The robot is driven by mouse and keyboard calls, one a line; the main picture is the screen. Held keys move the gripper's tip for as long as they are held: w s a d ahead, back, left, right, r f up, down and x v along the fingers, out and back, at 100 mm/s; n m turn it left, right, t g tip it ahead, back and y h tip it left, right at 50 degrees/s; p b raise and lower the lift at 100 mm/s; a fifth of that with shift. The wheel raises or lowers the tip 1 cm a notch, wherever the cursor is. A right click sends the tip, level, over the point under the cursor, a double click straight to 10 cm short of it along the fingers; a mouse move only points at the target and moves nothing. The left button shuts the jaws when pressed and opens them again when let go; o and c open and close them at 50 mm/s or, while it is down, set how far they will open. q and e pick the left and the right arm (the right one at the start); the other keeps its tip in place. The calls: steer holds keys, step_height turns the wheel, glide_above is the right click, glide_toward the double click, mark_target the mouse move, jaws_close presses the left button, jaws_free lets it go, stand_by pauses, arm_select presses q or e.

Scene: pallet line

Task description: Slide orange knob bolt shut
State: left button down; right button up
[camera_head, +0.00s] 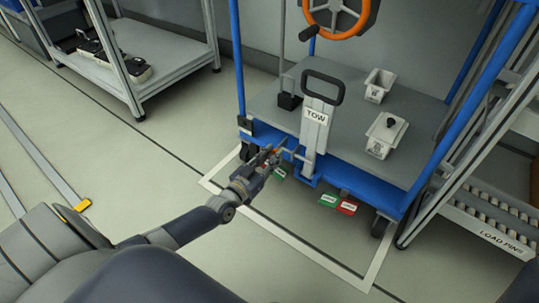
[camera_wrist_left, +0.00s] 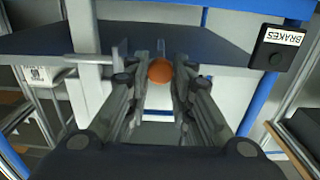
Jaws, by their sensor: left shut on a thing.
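The orange knob (camera_wrist_left: 160,70) shows in the left wrist view, between the two fingers of my left gripper (camera_wrist_left: 161,66). The fingers are shut on it. In the head view my left gripper (camera_head: 275,154) is at the front edge of the blue cart, just left of the foot of the upright grey TOW post (camera_head: 315,120). The knob is mostly hidden by the fingers there. A thin grey bar (camera_wrist_left: 82,59) shows left of the fingers in the wrist view; I cannot tell how far the bolt is slid. My right gripper is not in view.
The blue cart (camera_head: 365,181) carries two white bins and an orange handwheel (camera_head: 340,12). Green and red pedals (camera_head: 338,202) hang at its front edge. A BRAKES box (camera_wrist_left: 277,47) is at the right in the wrist view. A roller rack (camera_head: 490,217) stands right; floor in front is clear.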

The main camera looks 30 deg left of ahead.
arm_select(q)
steer(key=c, duration=1.4)
jaws_free()
steer(key=shift+d, duration=0.35)
steer(key=shift+o, duration=0.2)
steer(key=shift+a, duration=0.1)
steer(key=s, duration=1.2)
steer(key=shift+a, duration=0.45)
